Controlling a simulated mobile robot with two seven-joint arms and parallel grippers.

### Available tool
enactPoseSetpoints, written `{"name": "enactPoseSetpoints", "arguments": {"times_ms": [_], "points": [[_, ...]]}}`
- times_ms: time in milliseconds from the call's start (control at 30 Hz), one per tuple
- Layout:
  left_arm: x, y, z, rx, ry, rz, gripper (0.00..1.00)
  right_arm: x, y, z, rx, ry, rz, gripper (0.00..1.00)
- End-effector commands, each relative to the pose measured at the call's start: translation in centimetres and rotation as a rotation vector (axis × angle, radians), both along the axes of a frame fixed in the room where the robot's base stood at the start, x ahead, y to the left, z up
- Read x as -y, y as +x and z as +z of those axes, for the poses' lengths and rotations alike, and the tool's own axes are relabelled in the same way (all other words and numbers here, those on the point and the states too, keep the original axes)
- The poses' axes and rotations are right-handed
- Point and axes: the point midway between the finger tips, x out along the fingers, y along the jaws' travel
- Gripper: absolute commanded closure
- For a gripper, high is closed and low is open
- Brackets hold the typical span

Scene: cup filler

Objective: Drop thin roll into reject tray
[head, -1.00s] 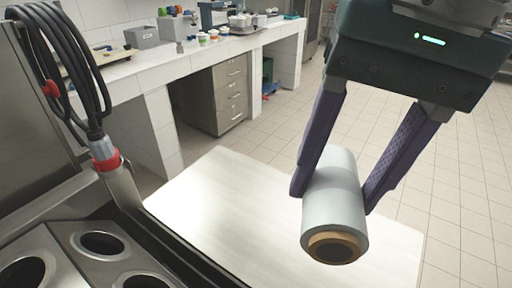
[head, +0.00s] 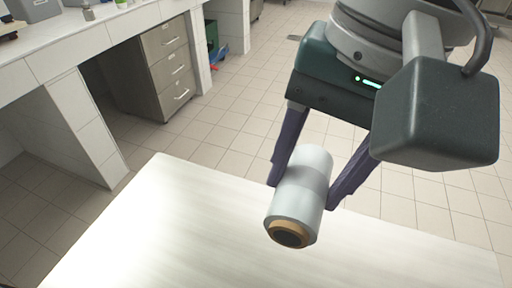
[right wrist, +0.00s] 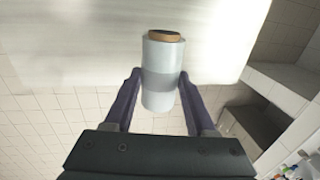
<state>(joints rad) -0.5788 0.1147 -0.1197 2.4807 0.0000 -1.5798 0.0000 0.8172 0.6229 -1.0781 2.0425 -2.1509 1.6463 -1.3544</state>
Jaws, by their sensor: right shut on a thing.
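The roll (head: 301,195) is a pale grey-white cylinder with a brown core showing at its near end. My right gripper (head: 304,190) is shut on its sides, one purple finger on each side, and holds it tilted over the pale table. In the right wrist view the roll (right wrist: 161,75) sits between the two fingertips (right wrist: 160,78), its brown core end pointing away from the gripper. I cannot tell the exact height above the table. No reject tray is seen in these frames. My left gripper is not in view.
The pale table top (head: 150,230) below the roll is bare where it shows. A tiled counter (head: 70,45) with a grey drawer cabinet (head: 165,65) stands at the back left. The tiled floor (head: 430,200) is clear at right.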

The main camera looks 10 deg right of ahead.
Motion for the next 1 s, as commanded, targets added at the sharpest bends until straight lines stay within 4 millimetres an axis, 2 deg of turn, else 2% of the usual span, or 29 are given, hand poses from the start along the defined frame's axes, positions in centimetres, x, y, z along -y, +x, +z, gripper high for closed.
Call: {"name": "enactPoseSetpoints", "arguments": {"times_ms": [33,200,400,633,800,1000], "points": [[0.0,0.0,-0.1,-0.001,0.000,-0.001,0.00,0.0,-0.2,-1.6,-0.009,-0.001,-0.001,1.00],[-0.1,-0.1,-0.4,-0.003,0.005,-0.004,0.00,0.0,-0.2,-6.8,-0.008,-0.003,-0.001,1.00],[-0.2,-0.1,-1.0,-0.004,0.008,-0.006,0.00,0.0,-0.1,-11.7,-0.004,-0.001,0.001,1.00],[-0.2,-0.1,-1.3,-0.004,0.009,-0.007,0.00,0.0,0.0,-14.0,-0.001,0.000,0.001,1.00],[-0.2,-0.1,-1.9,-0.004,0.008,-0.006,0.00,0.0,-0.1,-16.6,-0.003,-0.001,0.000,1.00],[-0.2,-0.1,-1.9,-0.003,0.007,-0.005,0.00,0.0,0.0,-17.2,0.000,0.000,0.003,1.00]]}}
